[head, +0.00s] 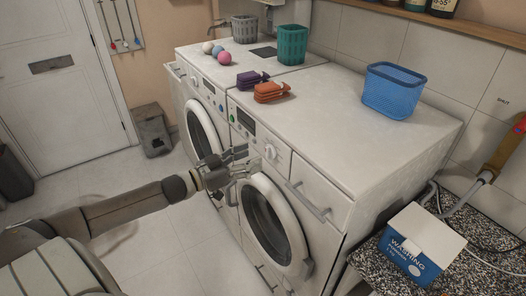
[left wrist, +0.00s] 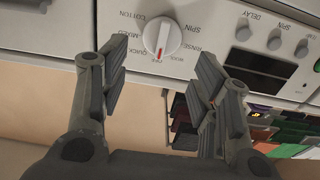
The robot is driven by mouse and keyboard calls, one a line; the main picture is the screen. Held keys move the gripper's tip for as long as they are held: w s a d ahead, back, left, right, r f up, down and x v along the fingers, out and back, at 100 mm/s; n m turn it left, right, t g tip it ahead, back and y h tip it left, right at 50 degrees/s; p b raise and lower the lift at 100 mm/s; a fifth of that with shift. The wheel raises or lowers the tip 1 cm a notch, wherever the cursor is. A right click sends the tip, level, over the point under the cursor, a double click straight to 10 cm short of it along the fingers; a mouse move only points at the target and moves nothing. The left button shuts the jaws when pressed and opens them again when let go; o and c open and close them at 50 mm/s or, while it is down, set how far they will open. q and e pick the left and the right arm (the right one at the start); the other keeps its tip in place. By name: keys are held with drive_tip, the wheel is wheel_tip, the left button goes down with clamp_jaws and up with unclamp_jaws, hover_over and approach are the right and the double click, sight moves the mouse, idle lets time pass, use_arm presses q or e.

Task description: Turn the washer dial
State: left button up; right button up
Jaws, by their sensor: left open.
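The washer dial (head: 270,152) is a round white knob on the front panel of the nearer washer (head: 350,88). In the left wrist view the dial (left wrist: 161,36) shows large, with a red line on its grip pointing down the picture at a small red label. My left gripper (head: 244,162) is open in front of the panel, just left of the dial in the head view. In the left wrist view its fingers (left wrist: 163,60) are spread to either side below the dial, with nothing between them. Contact with the panel cannot be told. My right gripper is not in view.
A drawer handle (head: 307,203) and the round door (head: 267,222) are close to the dial. Folded orange cloths (head: 271,92), purple cloths (head: 252,80) and a blue basket (head: 391,90) sit on top. A detergent box (head: 415,262) stands at right.

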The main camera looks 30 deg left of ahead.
sight(266, 150)
use_arm(q)
drive_tip(key=shift+p+x, duration=0.5)
drive_tip(key=shift+x, duration=2.25)
drive_tip(key=c, duration=0.9)
